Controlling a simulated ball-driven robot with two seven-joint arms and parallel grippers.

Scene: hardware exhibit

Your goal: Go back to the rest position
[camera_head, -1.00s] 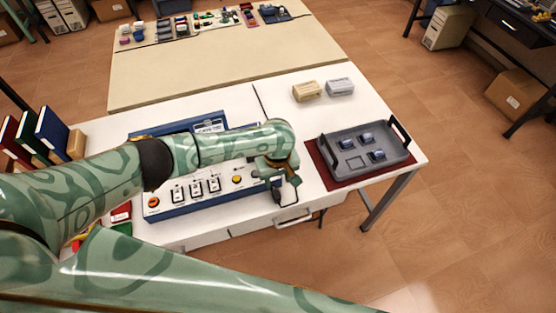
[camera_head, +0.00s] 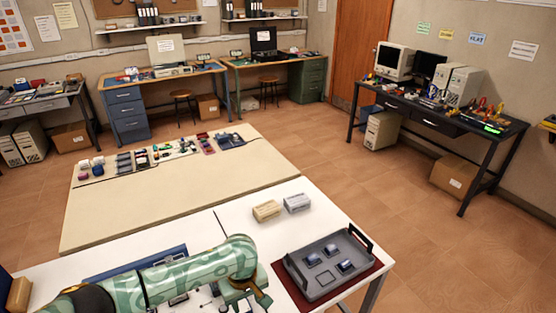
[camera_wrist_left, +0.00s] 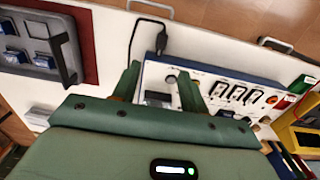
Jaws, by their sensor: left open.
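My left gripper (camera_head: 250,298) shows at the bottom of the head view, with my green patterned arm coming in from the left. In the left wrist view its two green fingers (camera_wrist_left: 158,88) stand apart, with nothing held between them. Beyond the fingers lies a white panel with a blue edge (camera_wrist_left: 225,71), carrying a row of switches. My right gripper is in neither view.
A grey tray (camera_head: 292,266) with dark blue parts stands on a dark red mat (camera_head: 287,293) right of my gripper. Beige (camera_head: 266,210) and grey (camera_head: 297,202) blocks sit behind it. A beige table (camera_head: 180,195) adjoins the white one. Open floor lies to the right.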

